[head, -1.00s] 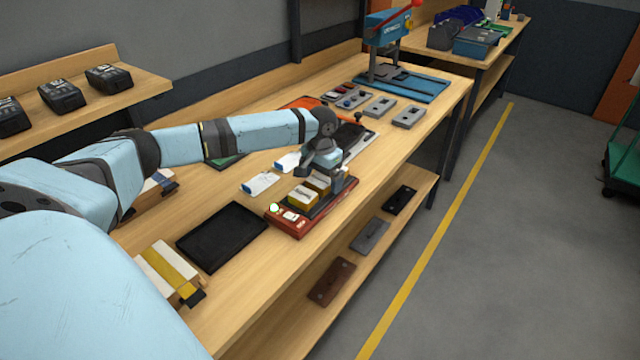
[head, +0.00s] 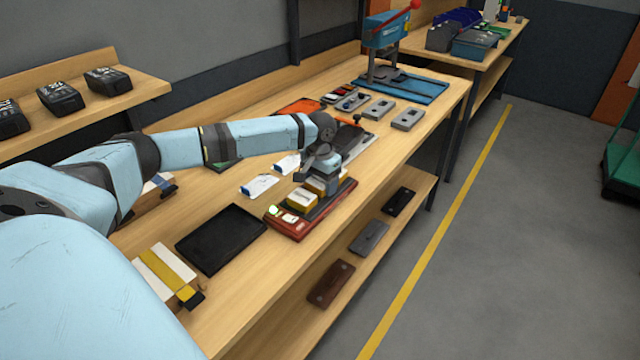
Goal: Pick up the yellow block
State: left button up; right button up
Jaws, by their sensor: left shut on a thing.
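Two yellow blocks with pale tops are at the red slat conveyor (head: 291,230) on the bench. The nearer yellow block (head: 301,201) sits free on it, beside small light-coloured pieces at the near end. The farther yellow block (head: 316,187) is between the fingers of my left gripper (head: 322,184). This gripper points down from above and is shut on that block. Its fingers and wrist hide part of the block, and I cannot tell whether the block touches the conveyor. My right gripper is not in view.
A black tray (head: 221,238) lies left of the conveyor. White-and-blue cards (head: 260,186) lie behind it. Grey fixtures (head: 408,118) and a blue press (head: 386,32) stand farther back. A yellow-striped box (head: 167,270) is at the near end. The right bench edge is close.

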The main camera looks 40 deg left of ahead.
aim_at(320, 180)
pick_arm(q)
notch_tip(320, 180, up, 20)
jog(key=shift+f, duration=0.15)
dwell(0.3)
